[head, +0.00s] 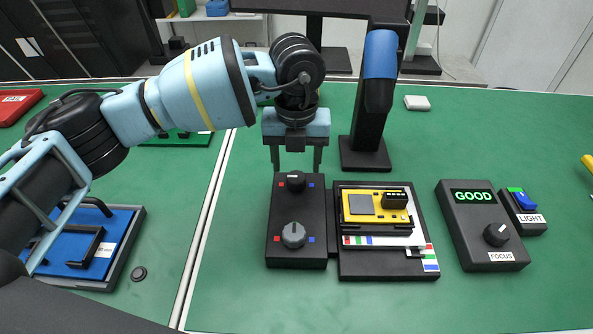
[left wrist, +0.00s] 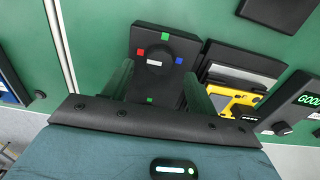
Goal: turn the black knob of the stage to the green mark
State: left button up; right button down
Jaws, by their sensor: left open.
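The stage control box (head: 297,211) is black and lies flat on the green table. Its black knob (head: 295,181) is near the far end, with a red mark (head: 281,184) to its left and a blue mark to its right. A grey knob (head: 293,234) is nearer. In the left wrist view a dark knob (left wrist: 155,55) shows between red and blue marks, with one green mark (left wrist: 154,29) above and another (left wrist: 150,100) below. My left gripper (head: 296,165) is open and empty, pointing down above the black knob, apparently not touching it. My right gripper is not seen.
A stage with a yellow board (head: 375,206) sits right beside the box. A tall black column (head: 370,110) stands behind it. A GOOD display box (head: 467,215) with a focus knob and a light switch (head: 523,200) are at right. A blue tray (head: 75,260) is at left.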

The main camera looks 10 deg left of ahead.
aim_at(296, 176)
pick_arm(q)
notch_tip(296, 176, down, 2)
jog(key=shift+f, duration=0.95)
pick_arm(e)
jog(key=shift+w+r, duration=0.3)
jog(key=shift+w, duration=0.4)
pick_arm(q)
jog(key=shift+c, duration=0.2)
jog(key=c, duration=1)
jog(key=shift+o, duration=0.2)
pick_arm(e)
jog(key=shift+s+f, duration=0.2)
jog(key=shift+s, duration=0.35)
